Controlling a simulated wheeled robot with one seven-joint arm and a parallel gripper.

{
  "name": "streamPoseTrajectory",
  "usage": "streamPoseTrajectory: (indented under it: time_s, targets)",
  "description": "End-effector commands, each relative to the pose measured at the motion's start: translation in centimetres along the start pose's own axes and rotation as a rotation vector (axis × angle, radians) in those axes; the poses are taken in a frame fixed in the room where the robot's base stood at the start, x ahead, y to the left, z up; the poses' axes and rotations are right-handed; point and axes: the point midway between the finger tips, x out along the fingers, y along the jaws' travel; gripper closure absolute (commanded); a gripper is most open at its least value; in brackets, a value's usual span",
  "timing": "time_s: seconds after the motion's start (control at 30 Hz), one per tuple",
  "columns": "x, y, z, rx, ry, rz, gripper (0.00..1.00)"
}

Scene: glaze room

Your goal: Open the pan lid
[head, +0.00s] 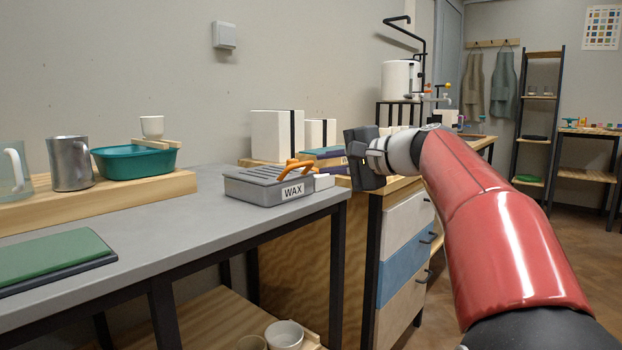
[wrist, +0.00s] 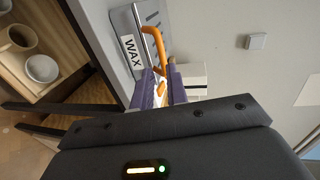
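A grey pan (head: 268,189) labelled WAX sits on the right end of the grey table. Its ribbed grey lid (head: 262,174) lies flat on top, with an orange handle (head: 297,166) at the right side. In the wrist view, part of the pan (wrist: 127,42) and the curved orange handle (wrist: 152,42) show beyond the fingertips.
A teal basin (head: 134,161), a metal mug (head: 70,163) and a green book (head: 50,257) are further left. White boxes (head: 276,136) stand behind. A drawer cabinet (head: 403,250) is to the right.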

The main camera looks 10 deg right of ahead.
Motion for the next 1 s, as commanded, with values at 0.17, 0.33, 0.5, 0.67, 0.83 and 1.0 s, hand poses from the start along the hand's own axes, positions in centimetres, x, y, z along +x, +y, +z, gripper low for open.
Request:
streamPoseTrajectory:
  time_s: [0.17,0.33,0.5,0.67,0.83,1.0]
  targets:
    - [1.7,-0.3,-0.2,0.005,-0.004,-0.01,0.85]
    - [4.6,-0.3,-0.1,0.005,-0.004,-0.008,0.85]
    - [6.8,-0.3,-0.1,0.004,-0.004,-0.007,0.85]
    - [7.6,-0.3,-0.1,0.002,-0.001,-0.008,0.85]
    - [7.7,-0.3,-0.1,0.002,-0.001,-0.008,0.85]
    - [7.7,-0.3,-0.1,0.002,-0.001,-0.007,0.98]
